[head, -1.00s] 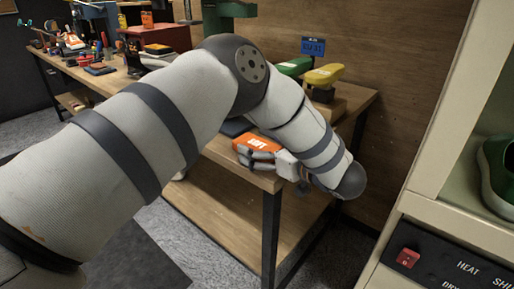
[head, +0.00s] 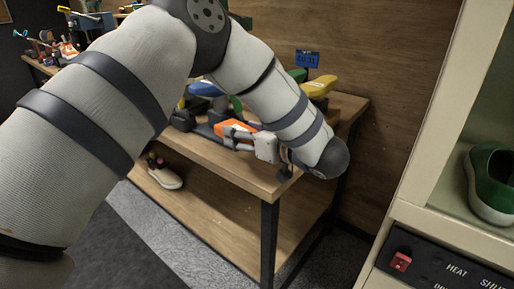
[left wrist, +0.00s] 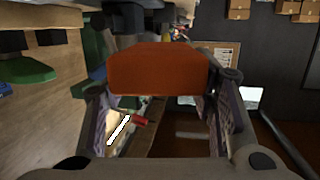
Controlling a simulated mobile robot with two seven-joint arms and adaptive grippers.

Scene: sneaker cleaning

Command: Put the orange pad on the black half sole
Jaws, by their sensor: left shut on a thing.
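My left gripper (head: 240,139) is shut on the orange pad (head: 230,127) and holds it over the front right part of the wooden workbench (head: 255,176). In the left wrist view the pad (left wrist: 158,70) spans the space between the two fingers. A dark, flat piece (head: 206,131) shows just left of the pad in the head view. It may be the black half sole, but my arm and the pad hide much of that area. My right gripper is in neither view.
Blue (head: 205,89), green (head: 298,75) and yellow (head: 317,87) shoe forms stand at the bench's back. A blue display (head: 307,59) stands behind them. A shoe (head: 165,177) sits on the lower shelf. A cream cabinet (head: 428,212) with a green shoe (head: 491,185) stands at right.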

